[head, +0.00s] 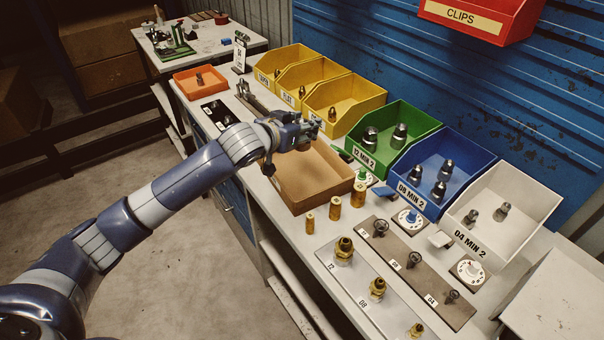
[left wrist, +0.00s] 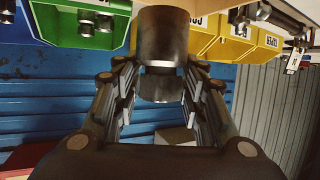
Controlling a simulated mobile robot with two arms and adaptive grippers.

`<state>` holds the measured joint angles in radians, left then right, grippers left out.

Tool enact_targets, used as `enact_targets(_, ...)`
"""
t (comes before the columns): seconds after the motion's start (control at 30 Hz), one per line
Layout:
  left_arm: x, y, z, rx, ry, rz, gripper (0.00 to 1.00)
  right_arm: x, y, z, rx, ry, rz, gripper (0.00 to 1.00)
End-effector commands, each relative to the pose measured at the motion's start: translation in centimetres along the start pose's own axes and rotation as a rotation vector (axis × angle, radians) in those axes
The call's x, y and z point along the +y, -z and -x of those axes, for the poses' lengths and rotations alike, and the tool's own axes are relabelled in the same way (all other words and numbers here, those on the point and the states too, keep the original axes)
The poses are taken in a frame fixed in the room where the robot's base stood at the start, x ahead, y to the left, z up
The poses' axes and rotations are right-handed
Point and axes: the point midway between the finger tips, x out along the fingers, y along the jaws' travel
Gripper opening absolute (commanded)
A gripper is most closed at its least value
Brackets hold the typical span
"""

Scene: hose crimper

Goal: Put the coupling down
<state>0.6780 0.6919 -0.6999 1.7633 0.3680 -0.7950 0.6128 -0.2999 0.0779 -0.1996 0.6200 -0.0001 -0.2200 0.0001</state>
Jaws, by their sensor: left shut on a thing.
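My left gripper (head: 308,133) is above the back edge of the brown cardboard tray (head: 281,195), in front of the yellow and green bins. In the left wrist view my left gripper (left wrist: 161,73) is shut on a dark grey metal coupling (left wrist: 163,40), a stepped cylinder held between its two fingers. In the head view the held coupling is mostly hidden by the gripper. Other metal couplings stand in the green bin (head: 388,165), the blue bin (head: 436,213) and the white bin (head: 530,222). My right gripper is not in view.
Yellow bins (head: 348,113) stand behind the gripper. Brass cylinders (head: 334,208) stand right of the tray. A grey plate (head: 345,285) with brass fittings and a brown plate (head: 414,268) with posts lie in front. An orange bin (head: 199,81) is at the far left. The cardboard tray's visible floor is bare.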

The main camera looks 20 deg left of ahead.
Motion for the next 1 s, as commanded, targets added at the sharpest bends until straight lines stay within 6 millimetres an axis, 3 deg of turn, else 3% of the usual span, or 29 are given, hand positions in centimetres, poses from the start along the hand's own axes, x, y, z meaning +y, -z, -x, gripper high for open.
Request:
enact_targets(0.27, 0.0, -0.3, -0.1, 0.001, 0.000, 0.000, 0.05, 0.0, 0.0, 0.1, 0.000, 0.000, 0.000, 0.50)
enact_targets(0.5, 0.1, -3.8, -1.6, 0.000, 0.001, 0.000, 0.05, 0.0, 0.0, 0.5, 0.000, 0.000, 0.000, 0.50)
enact_targets(1.0, 0.1, -8.7, -3.6, 0.002, -0.001, 0.000, 0.05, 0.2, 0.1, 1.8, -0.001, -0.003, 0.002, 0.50)
